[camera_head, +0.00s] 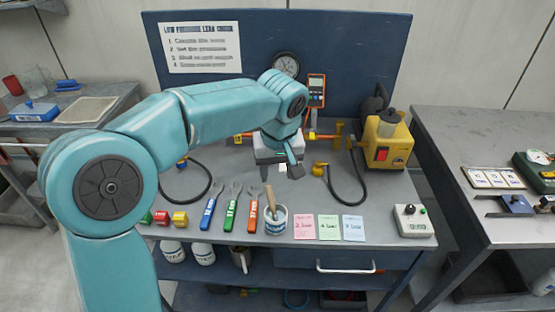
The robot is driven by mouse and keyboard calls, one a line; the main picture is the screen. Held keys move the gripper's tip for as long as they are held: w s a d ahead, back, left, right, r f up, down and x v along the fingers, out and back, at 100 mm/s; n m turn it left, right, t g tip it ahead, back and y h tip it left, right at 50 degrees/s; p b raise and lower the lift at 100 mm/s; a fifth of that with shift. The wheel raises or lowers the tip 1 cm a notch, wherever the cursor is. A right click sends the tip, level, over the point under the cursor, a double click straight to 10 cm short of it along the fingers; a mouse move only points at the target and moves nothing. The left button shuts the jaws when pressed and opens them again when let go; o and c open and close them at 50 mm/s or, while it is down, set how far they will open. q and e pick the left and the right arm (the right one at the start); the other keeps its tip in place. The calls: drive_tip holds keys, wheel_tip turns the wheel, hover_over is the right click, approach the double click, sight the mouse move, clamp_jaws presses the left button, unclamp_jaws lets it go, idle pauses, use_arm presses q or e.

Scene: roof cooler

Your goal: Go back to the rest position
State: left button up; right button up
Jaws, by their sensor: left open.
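My left arm comes in from the left and arches over the workbench (345,262). My left gripper (289,172) is over the middle of the bench, with its fingers pointing down and apart. I see nothing between the fingers. Behind it, a pressure gauge (287,64) and an orange meter (316,90) show at the blue back panel. The arm hides part of the bench and fittings behind it. My right gripper is not in view.
A yellow pump (383,140) with a black hose stands at the right rear. Blue, green and orange wrenches, a cup (275,220), coloured cards (330,227) and a small control box (413,220) lie in front. A side table (480,130) stands at the right.

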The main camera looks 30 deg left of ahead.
use_arm(q)
drive_tip(key=shift+s+d+r, duration=0.15)
drive_tip(key=shift+r, duration=0.7)
drive_tip(key=shift+s+d+r, duration=0.1)
drive_tip(key=shift+r, duration=0.7)
